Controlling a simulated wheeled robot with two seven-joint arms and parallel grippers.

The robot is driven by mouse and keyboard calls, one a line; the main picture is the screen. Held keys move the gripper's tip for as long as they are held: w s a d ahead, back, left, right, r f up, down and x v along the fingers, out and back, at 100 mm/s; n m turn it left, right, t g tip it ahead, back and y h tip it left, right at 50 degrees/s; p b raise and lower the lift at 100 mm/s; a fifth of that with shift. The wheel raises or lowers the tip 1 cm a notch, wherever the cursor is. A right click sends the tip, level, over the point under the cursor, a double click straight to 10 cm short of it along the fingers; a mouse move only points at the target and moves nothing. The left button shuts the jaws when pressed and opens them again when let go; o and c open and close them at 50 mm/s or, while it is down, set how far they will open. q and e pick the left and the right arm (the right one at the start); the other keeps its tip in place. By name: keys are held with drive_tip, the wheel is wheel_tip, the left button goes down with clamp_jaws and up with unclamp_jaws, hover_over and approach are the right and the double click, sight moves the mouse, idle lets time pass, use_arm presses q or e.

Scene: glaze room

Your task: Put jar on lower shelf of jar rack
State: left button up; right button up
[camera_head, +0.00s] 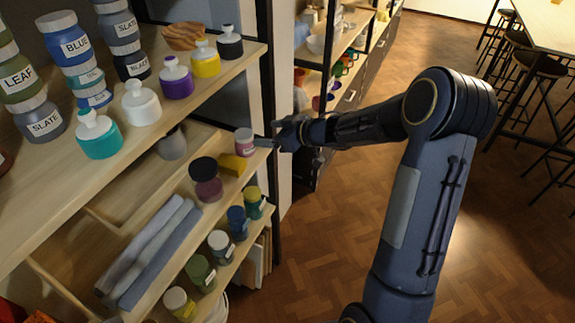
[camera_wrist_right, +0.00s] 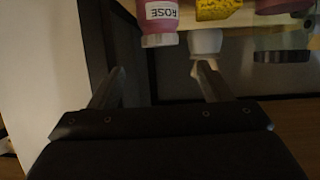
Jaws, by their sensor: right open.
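A pink jar (camera_head: 244,143) with a pale lid stands at the right end of the rack's middle shelf. In the right wrist view the same jar (camera_wrist_right: 160,15) appears upside down, with ROSE on its label. My right gripper (camera_head: 264,143) is at the shelf's right end, close to this jar. In the wrist view its fingers (camera_wrist_right: 160,83) are apart, with the jar beyond the gap and nothing held. The lower shelf of the jar rack (camera_head: 228,257) bears several small lidded jars, including a yellow-green one (camera_head: 254,203) at its far end. My left gripper is out of view.
A yellow sponge (camera_head: 233,164) and a dark-lidded maroon jar (camera_head: 206,180) stand near the pink jar. Several bottles, such as a purple one (camera_head: 176,80), line the upper shelf. A dark rack post (camera_head: 267,80) stands beside my gripper.

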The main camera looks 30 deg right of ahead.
drive_tip(key=s+d+r+m+t+h, duration=0.2)
drive_tip(key=s+d+r+m+h, duration=0.35)
drive_tip(key=r, duration=0.35)
drive_tip(key=s+d+r+m+g+h, duration=0.1)
drive_tip(key=s+d+m+g+h, duration=0.15)
drive_tip(key=s, duration=0.55)
drive_tip(key=s+a+f+g+y, duration=0.2)
drive_tip(key=s+a, duration=0.4)
drive_tip(key=s, duration=0.5)
drive_tip(key=s+a+f+g+y, duration=0.2)
drive_tip(key=s+a, duration=0.5)
drive_tip(key=s, duration=0.4)
drive_tip(key=shift+s+f+m+g, duration=0.3)
drive_tip(key=shift+s+f+g, duration=0.15)
drive_tip(key=shift+f, duration=0.5)
